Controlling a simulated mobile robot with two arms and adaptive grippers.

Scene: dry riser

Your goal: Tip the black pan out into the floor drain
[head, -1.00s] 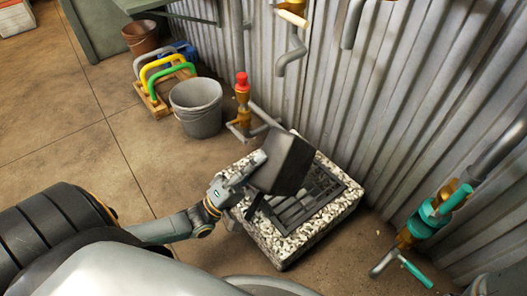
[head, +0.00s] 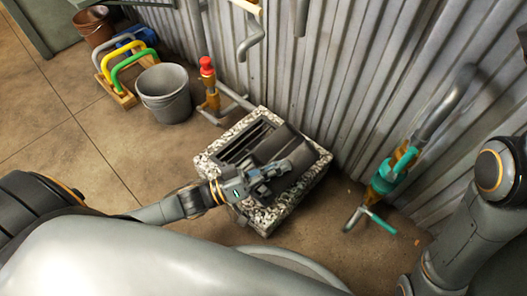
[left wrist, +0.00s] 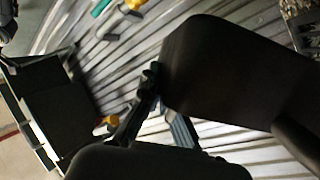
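The black pan (head: 283,145) is over the floor drain in the head view, strongly tilted, with its dark side facing me. My left gripper (head: 268,181) is shut on the pan at its near side. In the left wrist view the pan (left wrist: 235,70) fills the upper right, up against the left gripper's fingers (left wrist: 155,105). The floor drain has a speckled stone surround (head: 259,218) and a dark slotted grate (head: 243,141); the pan and gripper hide part of the grate. The pan's inside and any contents cannot be made out. My right gripper is out of view.
A corrugated metal wall (head: 335,90) stands behind the drain. A red-capped pipe (head: 208,85) rises to its left, beside a grey bucket (head: 164,93). A teal-handled valve (head: 388,175) is at right. Open floor (head: 85,150) lies to the left.

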